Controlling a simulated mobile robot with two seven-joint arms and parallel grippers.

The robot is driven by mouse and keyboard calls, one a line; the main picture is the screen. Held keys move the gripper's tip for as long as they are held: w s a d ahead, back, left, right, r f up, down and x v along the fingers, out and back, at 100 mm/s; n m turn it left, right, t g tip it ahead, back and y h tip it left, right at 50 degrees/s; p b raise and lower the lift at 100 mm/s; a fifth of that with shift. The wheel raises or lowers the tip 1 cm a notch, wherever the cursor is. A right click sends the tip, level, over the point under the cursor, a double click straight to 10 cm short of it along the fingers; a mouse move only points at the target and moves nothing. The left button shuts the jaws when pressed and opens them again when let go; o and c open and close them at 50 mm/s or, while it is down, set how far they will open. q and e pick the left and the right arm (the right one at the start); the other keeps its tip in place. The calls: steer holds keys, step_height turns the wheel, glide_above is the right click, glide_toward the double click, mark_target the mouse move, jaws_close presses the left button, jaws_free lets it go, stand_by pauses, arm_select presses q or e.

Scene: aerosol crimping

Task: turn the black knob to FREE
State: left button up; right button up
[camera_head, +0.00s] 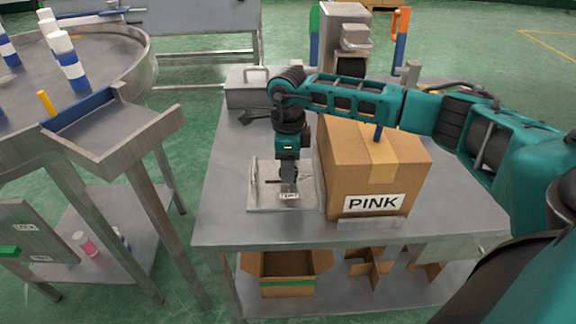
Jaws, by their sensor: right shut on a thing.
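My right gripper (289,187) points straight down over a small metal fixture plate (262,206) on the steel table. Its fingers are shut on the black knob, which they and the gripper body hide almost wholly, so I cannot tell which way the knob points. A small white label (290,196) shows at the fingertips; its lettering is too small to read. My left gripper is not in view.
A cardboard box marked PINK (347,187) stands close to the right of the fixture, under my right forearm. A grey metal box (246,94) and a press-like machine (345,35) stand behind. A round table (146,46) with striped cans is at left. The table's front left is clear.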

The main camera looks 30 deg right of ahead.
steer(key=shift+n, duration=0.5)
steer(key=o, duration=1.1)
steer(key=shift+c, duration=0.2)
steer(key=shift+r, duration=0.1)
step_height(320, 180, up, 13)
steer(key=shift+a, duration=0.1)
